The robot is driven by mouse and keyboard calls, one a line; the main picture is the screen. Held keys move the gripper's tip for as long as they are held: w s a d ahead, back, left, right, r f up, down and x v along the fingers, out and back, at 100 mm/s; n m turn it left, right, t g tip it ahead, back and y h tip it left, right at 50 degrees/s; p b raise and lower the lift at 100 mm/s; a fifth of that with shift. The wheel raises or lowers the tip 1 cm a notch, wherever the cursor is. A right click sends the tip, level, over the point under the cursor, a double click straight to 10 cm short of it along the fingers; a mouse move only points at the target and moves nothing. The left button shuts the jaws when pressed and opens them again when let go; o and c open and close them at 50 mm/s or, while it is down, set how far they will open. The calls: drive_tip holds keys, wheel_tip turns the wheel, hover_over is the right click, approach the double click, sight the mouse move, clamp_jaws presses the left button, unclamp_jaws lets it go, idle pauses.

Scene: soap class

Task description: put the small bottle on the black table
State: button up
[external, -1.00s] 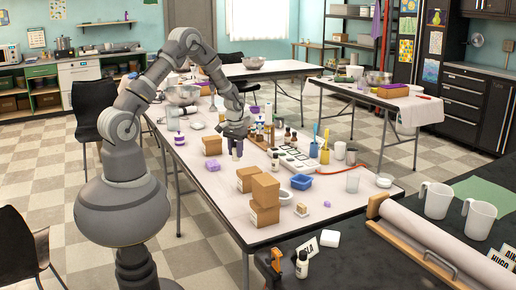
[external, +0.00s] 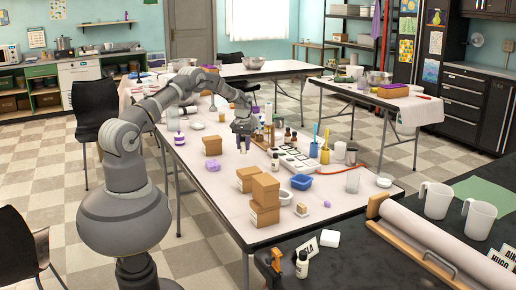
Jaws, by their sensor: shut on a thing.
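My gripper (external: 243,142) points down over the white-topped table (external: 215,205), left of the row of small bottles. It is shut on a small, pale bottle (external: 244,151), which is mostly hidden by the fingers. Several small dark bottles (external: 287,136) stand on the white table to the right of my gripper. The black table (external: 350,264) is in the front right of the view. A small white bottle with a dark cap (external: 302,265) stands on its near left part.
Cardboard boxes (external: 265,190), a blue tray (external: 301,182) and a silicone mould (external: 294,160) stand on the white table. Bare black surface lies between the block and roll.

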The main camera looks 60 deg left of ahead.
drive_tip(key=w, duration=0.1)
drive_tip(key=w+a, duration=0.1)
drive_tip(key=w+b, duration=0.1)
drive_tip(key=shift+a+f, duration=0.15)
drive_tip(key=shift+f, duration=0.2)
drive_tip(key=shift+w+a+r+b, duration=0.15)
drive_tip(key=shift+w+a+b, duration=0.2)
drive_tip(key=shift+w, duration=0.25)
wheel_tip(320, 180, down, 4)
drive_tip(key=shift+r+b, duration=0.15)
drive_tip(key=shift+b, duration=0.95)
drive_tip(key=shift+r, duration=0.15)
drive_tip(key=o, duration=0.6)
drive_tip(key=shift+f, duration=0.2)
drive_tip(key=o, duration=0.4)
drive_tip(key=shift+o, duration=0.2)
drive_tip(key=shift+r, duration=0.2)
